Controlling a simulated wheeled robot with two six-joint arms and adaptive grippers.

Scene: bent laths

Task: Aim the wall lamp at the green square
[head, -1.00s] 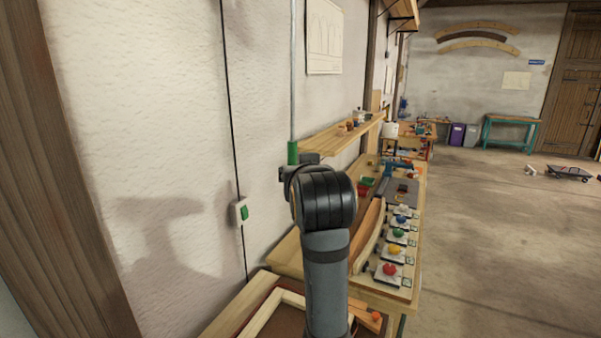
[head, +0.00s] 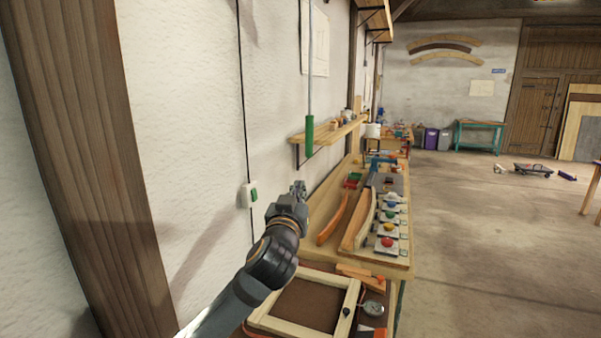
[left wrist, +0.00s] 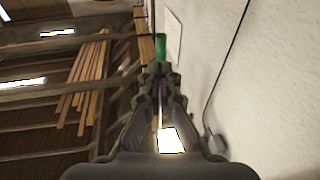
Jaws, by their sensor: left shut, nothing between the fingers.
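My left gripper (head: 299,188) is shut and empty, in front of the wall and below a green handle (head: 309,138). The handle is the lower end of a thin grey rod (head: 310,60) hanging along the wall. A clear gap parts gripper and handle in the head view. In the left wrist view the closed fingers (left wrist: 160,72) point toward the green handle (left wrist: 162,47). The rod's upper end is out of the head view. I can make out neither the wall lamp nor a green square target. My right gripper is not in view.
A white wall switch with a green rocker (head: 250,194) sits on a black cable left of the gripper. A workbench (head: 375,258) with several coloured buttons runs along the wall, under a wooden shelf (head: 328,138). A wooden frame (head: 300,322) lies nearer. Open floor (head: 490,240) is at right.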

